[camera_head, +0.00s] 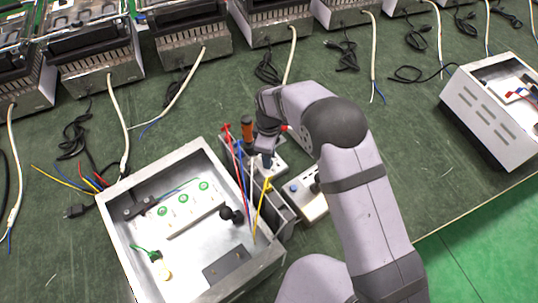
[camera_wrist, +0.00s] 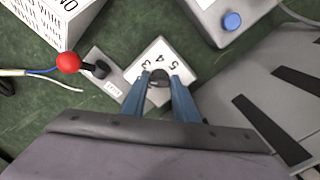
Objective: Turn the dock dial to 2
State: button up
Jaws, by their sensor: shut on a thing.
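The dock (camera_wrist: 187,70) is a white plate with printed numbers around a dark dial knob (camera_wrist: 159,75) in the wrist view. The digits 3, 4 and 5 are readable; others are covered or unclear. My gripper (camera_wrist: 159,82) has its two blue fingers shut on the knob, one on each side. The knob's pointer is hidden, so I cannot tell its setting. In the head view my gripper (camera_head: 267,162) reaches down at the dock, right of the large open metal box, and my arm hides much of it.
The open metal box (camera_head: 122,202) with wires and terminals stands close on the left. A grey-white box with a blue button (camera_wrist: 232,21) is beside the dock. Appliances with loose cables line the back of the green table.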

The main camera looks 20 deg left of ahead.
jog(key=shift+n, duration=0.6)
jog(key=shift+a, duration=0.1)
jog(key=o, duration=1.1)
jog(key=shift+c, duration=0.2)
jog(key=shift+r+b, duration=0.35)
jog(key=shift+r, duration=3.3)
